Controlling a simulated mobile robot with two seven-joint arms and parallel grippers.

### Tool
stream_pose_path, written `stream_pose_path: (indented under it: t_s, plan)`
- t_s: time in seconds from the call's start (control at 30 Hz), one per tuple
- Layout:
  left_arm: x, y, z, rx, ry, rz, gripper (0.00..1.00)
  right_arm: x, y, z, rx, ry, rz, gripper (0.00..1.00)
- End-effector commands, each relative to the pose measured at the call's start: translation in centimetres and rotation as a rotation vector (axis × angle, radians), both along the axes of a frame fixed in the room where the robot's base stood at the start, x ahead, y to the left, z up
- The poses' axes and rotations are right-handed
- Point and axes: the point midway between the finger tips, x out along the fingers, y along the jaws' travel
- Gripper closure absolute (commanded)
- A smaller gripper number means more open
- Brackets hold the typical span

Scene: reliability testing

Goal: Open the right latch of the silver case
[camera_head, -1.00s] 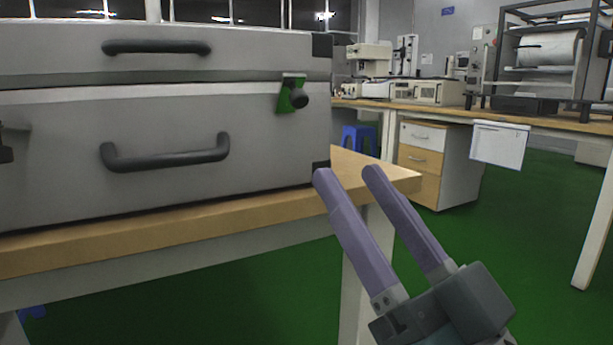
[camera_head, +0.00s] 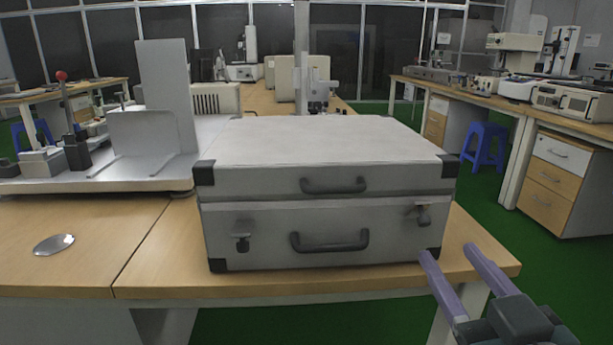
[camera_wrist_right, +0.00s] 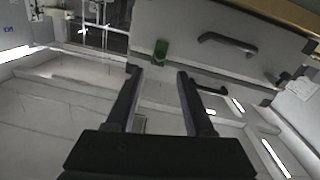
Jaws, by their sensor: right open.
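The silver case (camera_head: 375,238) lies flat on a wooden table, its lid down and dark caps on its corners. Its right latch (camera_head: 423,214) is on the front face near the right end, a small plate with a dark knob. In the right wrist view the latch (camera_wrist_right: 160,50) shows as a green and dark patch just beyond the fingertips. My right gripper (camera_head: 450,252) is open and empty, with purple fingers, below and right of the latch and apart from it. It also shows in the right wrist view (camera_wrist_right: 158,73). My left gripper is out of view.
Black handles (camera_head: 333,185) (camera_head: 329,241) stick out from the case front, with a left latch (camera_head: 242,242) beside the lower one. A metal fixture (camera_head: 150,150) stands behind left. Free floor is at right.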

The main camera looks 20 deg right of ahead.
Motion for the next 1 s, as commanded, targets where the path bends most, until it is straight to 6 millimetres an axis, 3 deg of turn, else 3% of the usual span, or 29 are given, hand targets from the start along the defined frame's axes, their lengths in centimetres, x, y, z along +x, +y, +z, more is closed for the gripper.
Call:
stream_pose_path:
  t_s: [0.5, 0.7, 0.97, 1.0]
  plan:
    - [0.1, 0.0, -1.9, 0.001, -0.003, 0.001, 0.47, 8.0, -2.4, -0.3, -0.001, -0.002, -0.002, 0.47]
    - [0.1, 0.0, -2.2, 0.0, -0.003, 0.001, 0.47, 9.3, -2.8, -0.1, 0.0, 0.0, -0.002, 0.47]
    - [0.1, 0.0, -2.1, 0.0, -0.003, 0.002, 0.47, 9.3, -2.8, -0.1, 0.0, 0.0, -0.001, 0.47]
    - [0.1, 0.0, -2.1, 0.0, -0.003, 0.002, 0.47, 9.3, -2.8, -0.1, 0.0, 0.0, -0.001, 0.51]
